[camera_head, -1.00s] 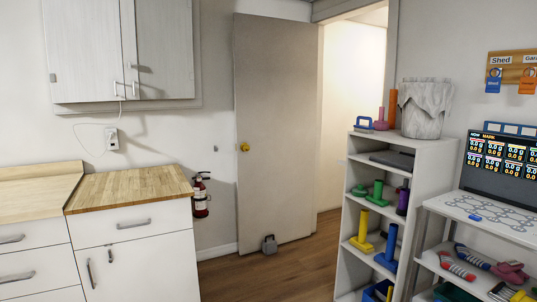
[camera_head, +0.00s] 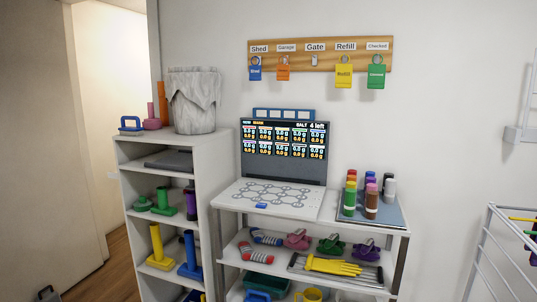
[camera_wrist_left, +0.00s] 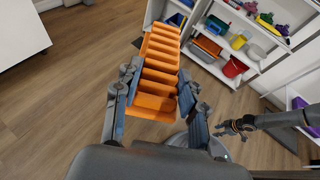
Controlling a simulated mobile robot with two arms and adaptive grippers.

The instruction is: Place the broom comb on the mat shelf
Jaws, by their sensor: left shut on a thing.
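An orange piece with a row of ribs like comb teeth (camera_wrist_left: 160,75), which I take for the broom comb, is in my left gripper (camera_wrist_left: 152,95) in the left wrist view. The fingers are shut on its near part, and it extends away above the wood floor. My right gripper (camera_wrist_left: 233,126) shows small at the right of that view; its jaw state is unclear. Neither gripper is in the head view. A white shelf unit (camera_head: 174,220) stands at the left, with a dark flat item (camera_head: 172,160) on its upper shelf. I cannot tell which shelf is the mat shelf.
Tags hang on a wooden board (camera_head: 300,50) above. A white drying rack (camera_head: 490,245) stands at the right. Floor under my left gripper is clear.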

